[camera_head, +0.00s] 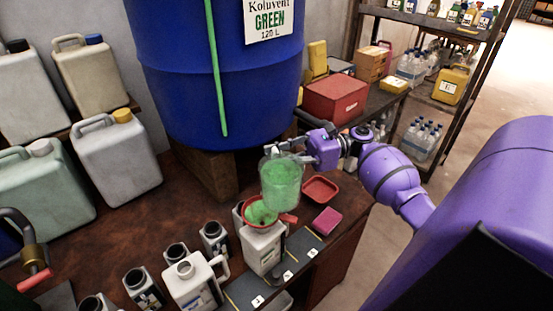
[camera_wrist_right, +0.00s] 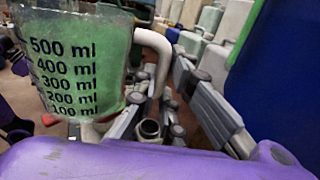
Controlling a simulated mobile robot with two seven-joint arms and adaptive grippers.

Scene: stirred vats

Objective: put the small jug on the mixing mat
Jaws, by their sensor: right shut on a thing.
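The small jug (camera_head: 281,185) is clear, with black millilitre marks and green liquid in it. My right gripper (camera_head: 300,152) is shut on it near its handle and holds it in the air. In the right wrist view the jug (camera_wrist_right: 80,65) fills the left side, with its pale handle (camera_wrist_right: 157,50) by my grey fingers. In the head view the jug overlaps a red funnel (camera_head: 258,212) with green inside, set in a white canister (camera_head: 263,247). Whether they touch is unclear. I cannot tell which surface is the mixing mat. My left gripper is not in view.
Dark numbered pads (camera_head: 245,290) line the table's front edge. A red tray (camera_head: 320,188) and a magenta block (camera_head: 326,221) lie right of the canister. Several open canisters stand at front left. A big blue vat (camera_head: 215,75) with a green tube stands behind.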

